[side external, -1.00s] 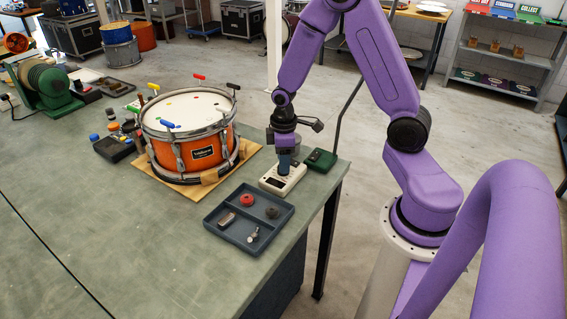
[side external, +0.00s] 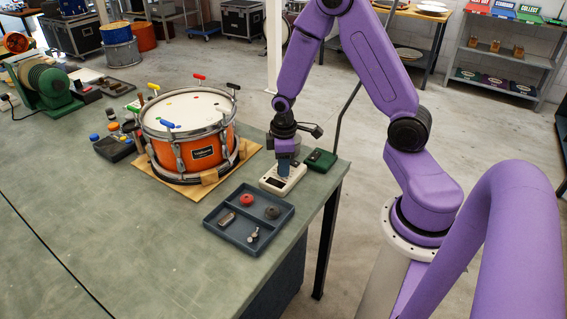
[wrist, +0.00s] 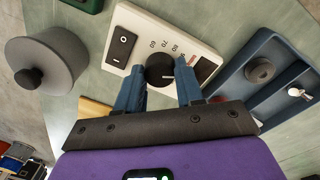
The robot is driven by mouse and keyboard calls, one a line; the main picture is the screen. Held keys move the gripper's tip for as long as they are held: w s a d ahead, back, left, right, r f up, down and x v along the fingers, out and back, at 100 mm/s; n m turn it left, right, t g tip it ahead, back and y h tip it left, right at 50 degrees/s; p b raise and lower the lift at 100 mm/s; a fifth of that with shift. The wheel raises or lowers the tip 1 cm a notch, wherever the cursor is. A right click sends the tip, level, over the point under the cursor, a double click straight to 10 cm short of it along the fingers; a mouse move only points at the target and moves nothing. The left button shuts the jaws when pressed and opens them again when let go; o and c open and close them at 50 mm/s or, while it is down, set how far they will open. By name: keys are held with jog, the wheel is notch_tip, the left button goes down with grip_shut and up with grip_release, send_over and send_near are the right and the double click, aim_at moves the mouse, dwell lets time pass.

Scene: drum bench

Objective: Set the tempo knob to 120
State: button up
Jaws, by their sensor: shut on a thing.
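The metronome is a cream box (side external: 293,182) on the bench; it also shows in the wrist view (wrist: 190,45). Its round black tempo knob (wrist: 160,70) carries a white pointer line that points right in the wrist view, towards one finger. The printed numbers 60, 70, 80 and 90 show around the knob; the rest of the scale is hidden by my gripper. My gripper (wrist: 160,73) is shut on the knob, with one blue finger on each side. In the side view my gripper (side external: 283,172) stands over the box and hides the knob.
A blue-grey tray (side external: 232,236) with small parts lies close in front of the metronome. A dark green box (side external: 320,160) is just behind it. An orange drum (side external: 203,152) stands to the left on a wooden board. The front left of the bench is clear.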

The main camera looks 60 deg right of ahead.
jog(key=m, duration=0.5)
jog(key=shift+m, duration=0.3)
jog(key=shift+m+g, duration=0.3)
jog(key=shift+m, duration=2)
jog(key=o, duration=0.8)
jog(key=shift+c, duration=0.2)
notch_tip(320, 180, up, 17)
jog(key=a, duration=0.1)
jog(key=shift+w+r, duration=0.15)
jog(key=shift+r, duration=0.05)
